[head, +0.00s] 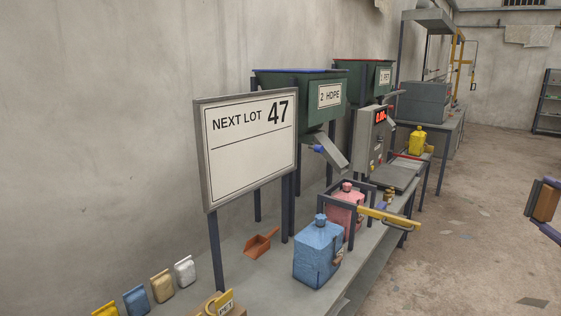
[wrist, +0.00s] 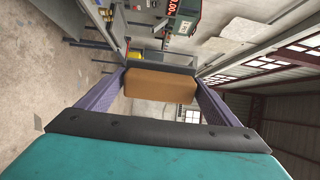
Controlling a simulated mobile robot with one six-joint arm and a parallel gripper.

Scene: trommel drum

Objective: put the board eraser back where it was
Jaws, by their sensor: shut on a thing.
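My gripper (head: 544,208) is at the right edge of the head view, partly cut off, well to the right of the bench and in the air. It is shut on the board eraser (head: 545,201), a brown block with a dark side. In the wrist view the eraser (wrist: 160,88) sits between the two purple fingers, its brown face toward the camera. The whiteboard (head: 250,150) reads "NEXT LOT 47" and stands on posts at the left of the bench, with its lower part blank. I cannot tell where the eraser was before.
The grey bench (head: 272,277) holds a blue jug (head: 318,252), a pink jug (head: 343,212), an orange scoop (head: 261,243) and several small bags along the left. A yellow-handled bar (head: 385,215) juts past its front edge. The floor (head: 455,240) to the right is mostly clear.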

